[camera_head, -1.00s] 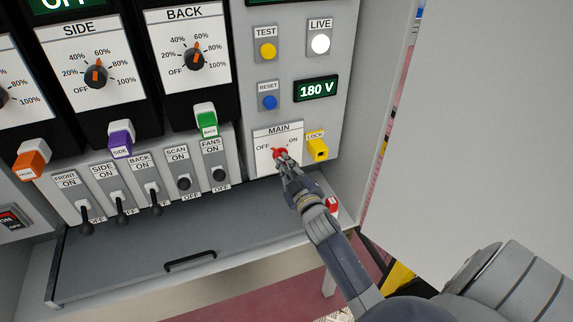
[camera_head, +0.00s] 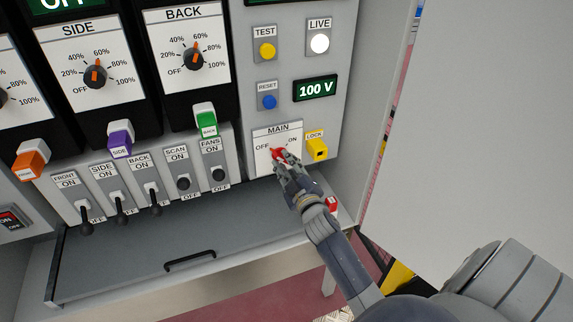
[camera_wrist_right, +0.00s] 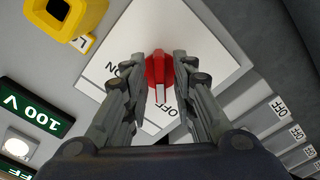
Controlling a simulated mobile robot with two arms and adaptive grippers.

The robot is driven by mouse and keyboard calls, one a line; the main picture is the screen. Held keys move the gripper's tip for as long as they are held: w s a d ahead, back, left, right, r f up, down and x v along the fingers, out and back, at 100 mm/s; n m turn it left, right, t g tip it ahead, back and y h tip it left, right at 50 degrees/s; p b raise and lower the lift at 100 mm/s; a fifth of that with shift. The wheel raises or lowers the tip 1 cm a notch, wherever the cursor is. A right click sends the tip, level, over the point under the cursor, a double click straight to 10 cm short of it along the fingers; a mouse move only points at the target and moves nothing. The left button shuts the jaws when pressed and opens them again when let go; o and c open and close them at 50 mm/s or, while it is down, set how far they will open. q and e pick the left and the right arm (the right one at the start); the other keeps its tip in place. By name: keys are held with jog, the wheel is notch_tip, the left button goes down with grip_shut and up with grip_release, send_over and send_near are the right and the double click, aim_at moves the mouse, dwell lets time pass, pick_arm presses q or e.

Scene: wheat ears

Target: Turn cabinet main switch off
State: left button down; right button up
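The red main switch knob (camera_wrist_right: 158,68) sits on a white MAIN plate (camera_head: 263,158) at the lower right of the panel. In the right wrist view its white mark points toward the OFF label. My right gripper (camera_head: 279,160) is at the knob, its fingers partly covering it in the head view. In the right wrist view the gripper (camera_wrist_right: 160,70) has one finger on each side of the knob, close against it, and seems shut on it. My left gripper is not in view.
A voltage display (camera_head: 317,89) reads 100 V. A yellow LOCK part (camera_head: 317,149) is just right of the plate. Toggle levers (camera_head: 153,200) stand to the left, above a grey drawer (camera_head: 150,245). A pale panel (camera_head: 480,130) fills the right side.

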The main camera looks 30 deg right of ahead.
dwell(0.3)
jog(key=v, duration=1.2)
